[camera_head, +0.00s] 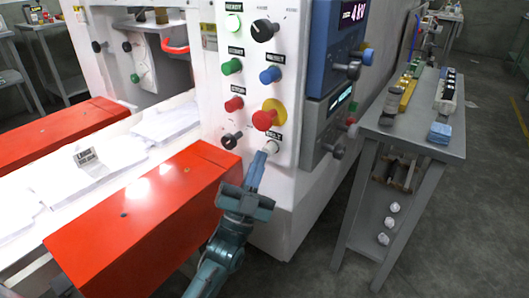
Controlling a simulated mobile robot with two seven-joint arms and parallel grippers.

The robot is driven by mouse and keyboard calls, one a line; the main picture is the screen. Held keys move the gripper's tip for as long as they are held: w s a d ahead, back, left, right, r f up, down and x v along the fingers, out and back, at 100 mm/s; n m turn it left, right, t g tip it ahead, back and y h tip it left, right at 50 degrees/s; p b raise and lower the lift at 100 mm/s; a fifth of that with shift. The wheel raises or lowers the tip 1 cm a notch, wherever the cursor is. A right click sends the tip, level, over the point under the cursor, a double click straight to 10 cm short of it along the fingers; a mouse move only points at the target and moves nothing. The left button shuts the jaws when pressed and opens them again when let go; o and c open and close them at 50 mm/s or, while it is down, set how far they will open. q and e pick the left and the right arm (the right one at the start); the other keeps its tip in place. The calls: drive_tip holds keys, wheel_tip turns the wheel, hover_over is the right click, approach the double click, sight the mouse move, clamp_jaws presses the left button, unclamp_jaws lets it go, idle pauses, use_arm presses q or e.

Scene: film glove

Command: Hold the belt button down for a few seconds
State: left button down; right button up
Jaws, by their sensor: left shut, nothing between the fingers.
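The belt button (272,147) is a pale button low on the white control panel (287,42), under a label that appears to read BELT. My left gripper (268,150) is shut and empty, with its fingertips at the button. The tips seem to touch it and partly cover it; I cannot tell how far the button is pressed. My right gripper is not in view.
A red emergency-style knob (264,120) on yellow sits just above the fingertips, and a black knob (231,141) is to the left. An orange cover (150,215) lies beside my arm. A grey table (440,147) with small items stands at the right.

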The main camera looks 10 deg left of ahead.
use_arm(q)
drive_tip(key=shift+r, duration=0.1)
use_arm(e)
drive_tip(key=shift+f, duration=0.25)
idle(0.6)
use_arm(q)
drive_tip(key=shift+s+a+p, duration=0.25)
drive_tip(key=shift+s+p, duration=0.5)
drive_tip(key=shift+s, duration=0.05)
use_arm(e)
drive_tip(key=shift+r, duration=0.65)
